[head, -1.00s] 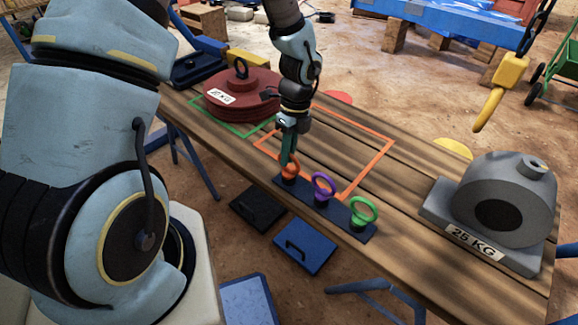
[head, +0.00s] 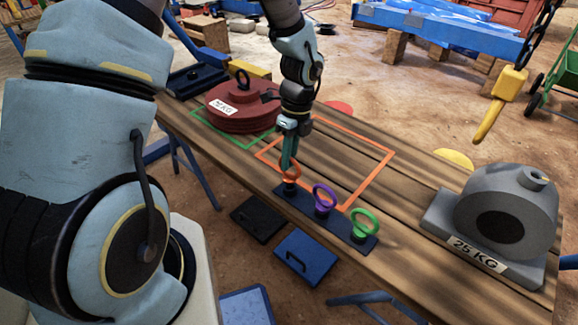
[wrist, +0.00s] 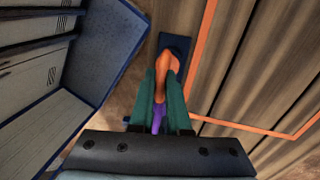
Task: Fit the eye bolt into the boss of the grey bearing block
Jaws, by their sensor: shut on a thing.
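In the head view an orange eye bolt (head: 291,174) is at the left end of a dark blue rack (head: 348,241) on the wooden table. My gripper (head: 288,163) points down and is shut on its ring. The wrist view also shows the orange ring (wrist: 168,65) between my green fingers (wrist: 160,95). I cannot tell whether its shank has left the rack. A purple eye bolt (head: 324,193) and a green eye bolt (head: 364,222) stand in the rack. The grey bearing block (head: 497,215), labelled 25 KG, sits at the right end with a round boss (head: 537,178) on its top.
A red stacked weight (head: 240,105) with a black eye stands behind my gripper. A yellow hook (head: 497,100) hangs on a chain above the block's left. Blue and black cases (head: 305,260) lie below the table edge.

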